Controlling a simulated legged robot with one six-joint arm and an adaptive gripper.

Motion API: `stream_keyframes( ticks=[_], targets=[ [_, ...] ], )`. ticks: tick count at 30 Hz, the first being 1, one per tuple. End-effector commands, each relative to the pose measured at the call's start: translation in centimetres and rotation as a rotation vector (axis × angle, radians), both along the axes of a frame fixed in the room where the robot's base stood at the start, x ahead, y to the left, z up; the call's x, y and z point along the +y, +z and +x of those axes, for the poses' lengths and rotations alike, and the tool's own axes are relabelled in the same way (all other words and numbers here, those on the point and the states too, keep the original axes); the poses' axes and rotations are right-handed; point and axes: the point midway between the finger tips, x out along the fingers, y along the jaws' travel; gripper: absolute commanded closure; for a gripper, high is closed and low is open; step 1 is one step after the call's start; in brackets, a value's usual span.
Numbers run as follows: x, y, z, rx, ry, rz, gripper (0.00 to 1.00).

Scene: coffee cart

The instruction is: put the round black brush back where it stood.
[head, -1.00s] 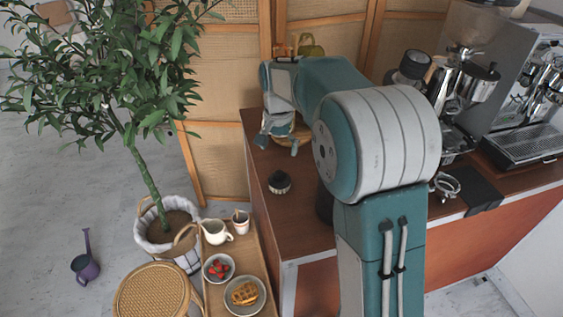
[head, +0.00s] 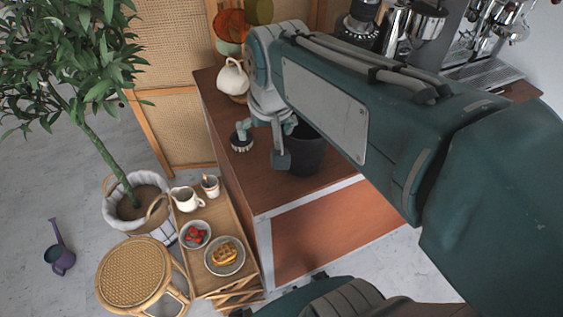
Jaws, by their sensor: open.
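The round black brush (head: 241,142), with a pale bristle edge, sits on the brown wooden counter (head: 222,110) near its left edge. My gripper (head: 262,143) is open, low over the counter just right of the brush. Its left finger overlaps the top of the brush in the picture, and I cannot tell whether they touch. The other finger hangs further right, in front of a dark cylindrical container (head: 307,152). Nothing shows held between the fingers.
A white jug (head: 232,78) stands at the back of the counter, behind my gripper. Grinder and coffee machine (head: 480,40) are at the right. A low wooden tray table (head: 205,240) with cups and food, a wicker stool (head: 142,272) and a potted tree (head: 140,205) are at the left.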

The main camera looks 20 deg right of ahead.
Motion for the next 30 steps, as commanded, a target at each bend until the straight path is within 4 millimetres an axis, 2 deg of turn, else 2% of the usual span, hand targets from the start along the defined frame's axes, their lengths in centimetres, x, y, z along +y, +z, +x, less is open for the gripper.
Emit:
stream_keyframes(
  ticks=[1, 6, 12, 18, 30],
  targets=[
    [0.0, 0.0, -1.3, -0.021, 0.019, -0.007, 0.0],
    [0.0, -0.7, -4.9, -0.084, 0.09, -0.034, 0.0],
    [0.0, -2.0, -8.1, -0.142, 0.157, -0.067, 0.0],
    [0.0, -2.6, -9.1, -0.162, 0.182, -0.079, 0.0],
    [0.0, -2.5, -9.1, -0.161, 0.181, -0.079, 0.0]
  ],
)
